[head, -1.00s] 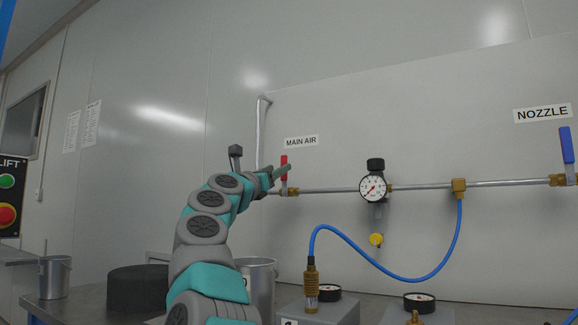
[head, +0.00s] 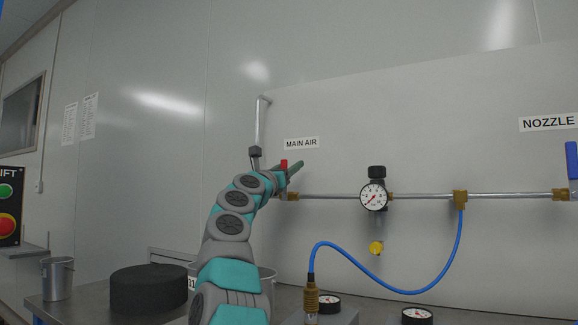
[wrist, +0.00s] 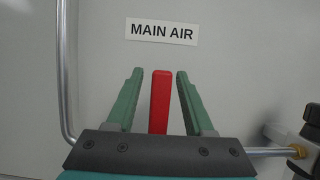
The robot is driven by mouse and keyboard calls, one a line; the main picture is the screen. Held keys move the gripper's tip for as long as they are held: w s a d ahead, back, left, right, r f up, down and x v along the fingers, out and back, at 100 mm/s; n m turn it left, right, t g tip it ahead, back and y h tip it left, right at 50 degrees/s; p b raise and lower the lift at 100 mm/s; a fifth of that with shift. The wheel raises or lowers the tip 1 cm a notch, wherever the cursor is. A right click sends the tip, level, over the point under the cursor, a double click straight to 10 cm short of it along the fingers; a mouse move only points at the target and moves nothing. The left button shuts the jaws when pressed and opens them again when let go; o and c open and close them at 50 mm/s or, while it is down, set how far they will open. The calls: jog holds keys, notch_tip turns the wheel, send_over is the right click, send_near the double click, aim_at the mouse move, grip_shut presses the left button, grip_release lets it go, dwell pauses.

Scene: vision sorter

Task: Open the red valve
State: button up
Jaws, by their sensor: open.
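The red valve handle (wrist: 159,102) stands upright below the MAIN AIR label (wrist: 162,31). In the wrist view it lies between my gripper's (wrist: 157,90) two green fingers, with a gap on each side. The fingers are open. In the head view only the top of the red handle (head: 284,163) shows, beside my gripper (head: 292,170). The lower part of the handle and the valve body are hidden by my gripper and arm.
A steel pipe (head: 420,197) runs right along the wall to a gauge (head: 373,196) and a blue-handled valve (head: 572,160) under the NOZZLE label (head: 549,122). A blue hose (head: 385,284) hangs below. A black round block (head: 150,289) and metal bucket (head: 57,279) stand at left.

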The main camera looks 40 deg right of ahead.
jog(key=shift+c, duration=0.4)
grip_shut()
dwell(0.9)
